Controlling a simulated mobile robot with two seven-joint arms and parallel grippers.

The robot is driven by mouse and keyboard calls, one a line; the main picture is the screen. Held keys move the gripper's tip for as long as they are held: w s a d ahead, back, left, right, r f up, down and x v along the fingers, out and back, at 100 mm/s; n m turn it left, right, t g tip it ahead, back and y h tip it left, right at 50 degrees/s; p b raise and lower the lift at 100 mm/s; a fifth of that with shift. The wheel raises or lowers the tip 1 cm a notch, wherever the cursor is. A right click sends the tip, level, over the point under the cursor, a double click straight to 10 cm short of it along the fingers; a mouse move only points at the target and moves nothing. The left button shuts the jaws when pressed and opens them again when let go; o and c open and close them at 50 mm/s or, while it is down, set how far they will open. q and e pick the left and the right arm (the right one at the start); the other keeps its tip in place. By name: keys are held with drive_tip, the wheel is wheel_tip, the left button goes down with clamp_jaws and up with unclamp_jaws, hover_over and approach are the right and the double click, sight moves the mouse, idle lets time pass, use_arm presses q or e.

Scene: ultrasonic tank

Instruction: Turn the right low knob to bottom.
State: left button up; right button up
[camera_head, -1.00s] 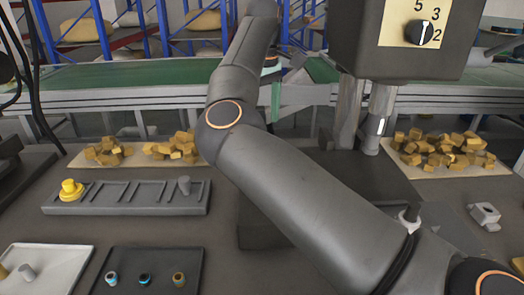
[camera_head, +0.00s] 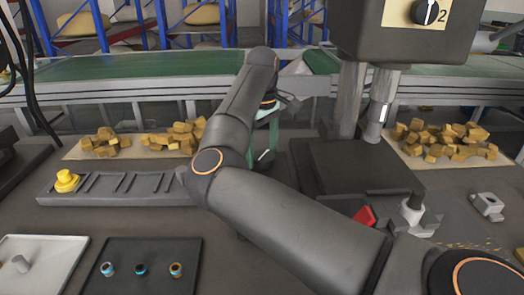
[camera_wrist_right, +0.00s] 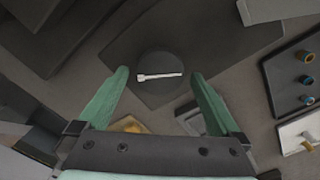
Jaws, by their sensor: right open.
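In the right wrist view a round dark knob (camera_wrist_right: 160,62) with a white pointer bar (camera_wrist_right: 160,76) sits on a dark block. The bar lies nearly level across the picture, its thicker end at the left. My right gripper (camera_wrist_right: 158,90) is open, with one green finger on each side of the knob and a gap to it on both sides. In the head view the same gripper (camera_head: 268,138) shows only in part beyond my right arm, and I cannot make out this knob there. My left gripper is not in view.
A higher knob (camera_head: 427,12) sits on the dark machine head at the upper right. A slotted rack (camera_head: 110,198), a dark tray (camera_head: 150,284) with small vials and a white tray (camera_head: 40,276) stand at the left. Boards with wooden cubes (camera_head: 450,141) lie farther back.

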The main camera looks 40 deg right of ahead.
drive_tip(key=c, duration=1.3)
